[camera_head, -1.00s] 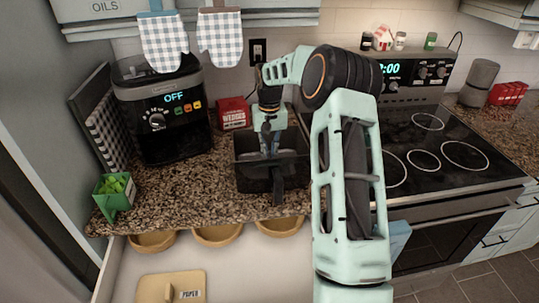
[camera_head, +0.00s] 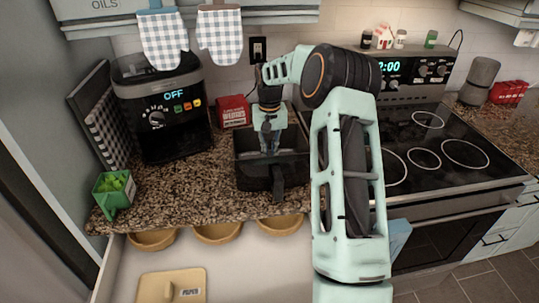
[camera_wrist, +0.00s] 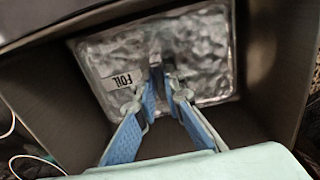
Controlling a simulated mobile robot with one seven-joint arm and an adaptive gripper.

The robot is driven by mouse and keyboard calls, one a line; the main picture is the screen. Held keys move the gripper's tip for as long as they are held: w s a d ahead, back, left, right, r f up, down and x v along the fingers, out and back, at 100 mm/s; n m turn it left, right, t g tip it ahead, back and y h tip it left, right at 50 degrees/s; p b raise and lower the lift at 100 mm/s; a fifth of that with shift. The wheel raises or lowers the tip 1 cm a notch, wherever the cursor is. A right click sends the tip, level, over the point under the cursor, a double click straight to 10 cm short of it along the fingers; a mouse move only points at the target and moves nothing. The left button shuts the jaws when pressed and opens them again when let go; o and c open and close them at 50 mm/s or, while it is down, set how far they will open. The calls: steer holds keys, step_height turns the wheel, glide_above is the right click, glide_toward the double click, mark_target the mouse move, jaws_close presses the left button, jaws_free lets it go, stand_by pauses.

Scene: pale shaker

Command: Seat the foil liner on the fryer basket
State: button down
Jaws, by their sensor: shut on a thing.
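The fryer basket (camera_head: 252,178) is a dark open box with a front handle, standing on the granite counter. The foil liner (camera_wrist: 205,50) is a silvery crinkled sheet with a "FOIL" label, seen inside the basket in the wrist view. My gripper (camera_wrist: 162,78) reaches down into the basket, its blue fingers close together on a small upright part at the liner's middle. In the head view my gripper (camera_head: 270,148) is inside the basket's opening. The liner lies near the basket floor; I cannot tell whether it touches all round.
A black air fryer (camera_head: 160,110) reading "OFF" stands left of the basket, with a red box (camera_head: 233,112) behind. A green container (camera_head: 114,190) is at the counter's left end. The stove (camera_head: 440,150) lies to the right, beyond my arm. Counter between fryer and basket is clear.

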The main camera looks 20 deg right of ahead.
steer(key=c, duration=1.4)
jaws_free()
steer(key=shift+r+p, duration=2.5)
steer(key=shift+r, duration=1)
